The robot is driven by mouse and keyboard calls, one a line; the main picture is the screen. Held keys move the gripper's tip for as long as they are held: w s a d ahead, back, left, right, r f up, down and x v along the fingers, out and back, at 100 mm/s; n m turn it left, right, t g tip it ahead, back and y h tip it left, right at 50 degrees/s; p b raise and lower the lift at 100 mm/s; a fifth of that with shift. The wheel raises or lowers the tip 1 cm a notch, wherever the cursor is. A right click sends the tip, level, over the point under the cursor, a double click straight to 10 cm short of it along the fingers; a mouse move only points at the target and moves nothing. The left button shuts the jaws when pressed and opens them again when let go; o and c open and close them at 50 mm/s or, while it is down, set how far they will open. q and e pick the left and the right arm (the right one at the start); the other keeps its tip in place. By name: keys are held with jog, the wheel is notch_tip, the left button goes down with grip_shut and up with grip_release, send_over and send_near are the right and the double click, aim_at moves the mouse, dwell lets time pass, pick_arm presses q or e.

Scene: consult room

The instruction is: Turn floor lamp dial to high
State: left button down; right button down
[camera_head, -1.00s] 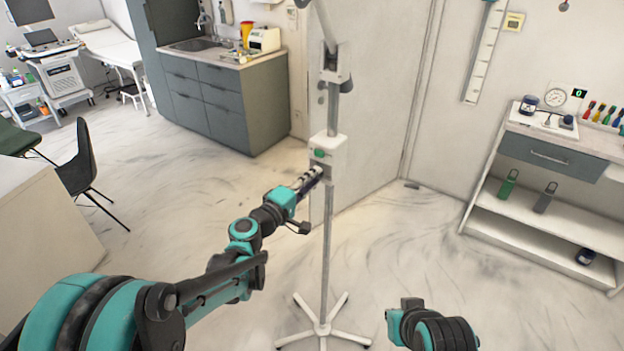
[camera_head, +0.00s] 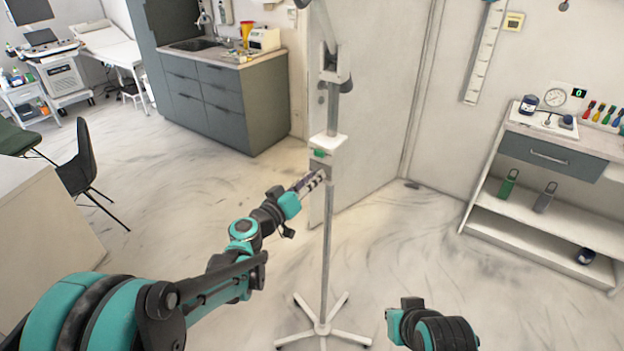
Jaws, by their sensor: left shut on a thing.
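The floor lamp's grey pole (camera_head: 326,240) stands upright in the middle of the view on a white star-shaped base (camera_head: 321,328). A white control box (camera_head: 328,145) with a green part (camera_head: 319,154) sits on the pole. My left gripper (camera_head: 320,174) reaches in from the left with its fingertips at the lower front of the box. It is shut on the dial there, which the fingers hide. I cannot read the dial's setting. My right arm (camera_head: 430,328) shows at the bottom, right of the lamp base; its gripper fingers are not visible.
A white shelf unit (camera_head: 530,220) with a grey drawer stands at the right. A grey sink cabinet (camera_head: 225,105) is behind on the left, with a dark chair (camera_head: 80,170) nearer. A door (camera_head: 375,110) is behind the lamp. The floor around the base is clear.

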pick_arm(q)
jog(key=m, duration=0.5)
jog(key=shift+m, duration=0.4)
dwell(0.4)
jog(key=c, duration=1.3)
grip_release()
jog(key=v, duration=1.2)
